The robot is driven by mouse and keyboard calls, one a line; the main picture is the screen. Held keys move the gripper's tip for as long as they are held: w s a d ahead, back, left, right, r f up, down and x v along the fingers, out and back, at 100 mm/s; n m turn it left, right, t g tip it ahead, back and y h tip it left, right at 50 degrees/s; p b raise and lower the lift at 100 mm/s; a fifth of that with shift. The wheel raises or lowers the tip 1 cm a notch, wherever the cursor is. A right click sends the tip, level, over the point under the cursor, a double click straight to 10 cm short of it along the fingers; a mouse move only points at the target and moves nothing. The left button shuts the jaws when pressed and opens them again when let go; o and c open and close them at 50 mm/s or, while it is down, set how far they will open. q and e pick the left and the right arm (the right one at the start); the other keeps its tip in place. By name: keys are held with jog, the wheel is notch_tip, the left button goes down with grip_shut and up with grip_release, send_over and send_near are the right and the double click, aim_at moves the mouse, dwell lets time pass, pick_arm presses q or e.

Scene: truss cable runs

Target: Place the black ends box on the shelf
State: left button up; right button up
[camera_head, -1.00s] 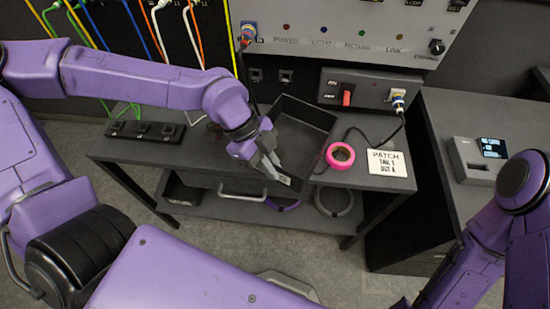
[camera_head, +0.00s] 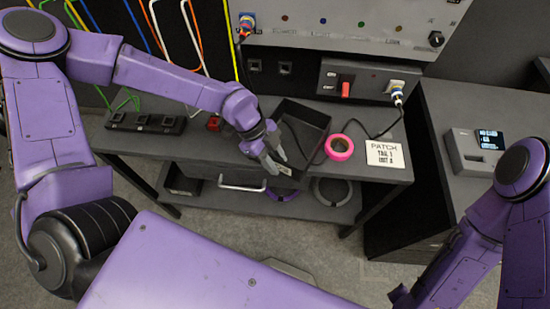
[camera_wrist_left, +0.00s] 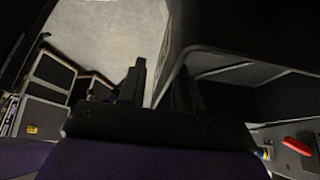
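The open black box (camera_head: 312,118) is at the middle of the dark bench top, near its front edge, and looks set down on it. A small pale label shows on its near side. My left gripper (camera_head: 276,160) is at the box's near left wall. In the left wrist view its two fingers (camera_wrist_left: 160,92) stand apart, with the box wall (camera_wrist_left: 172,50) running up between them and pale floor showing beside the left finger. The lower shelf (camera_head: 318,212) is under the bench top.
A pink tape roll (camera_head: 339,147) and a PATCH card (camera_head: 385,153) lie right of the box. A black block of sockets (camera_head: 146,122) lies left. A dark bin (camera_head: 182,185), a purple ring (camera_head: 282,194) and a grey ring (camera_head: 332,191) are on the lower shelf.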

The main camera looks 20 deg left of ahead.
pick_arm(q)
jog(key=v, duration=1.2)
jog(key=shift+b, duration=0.4)
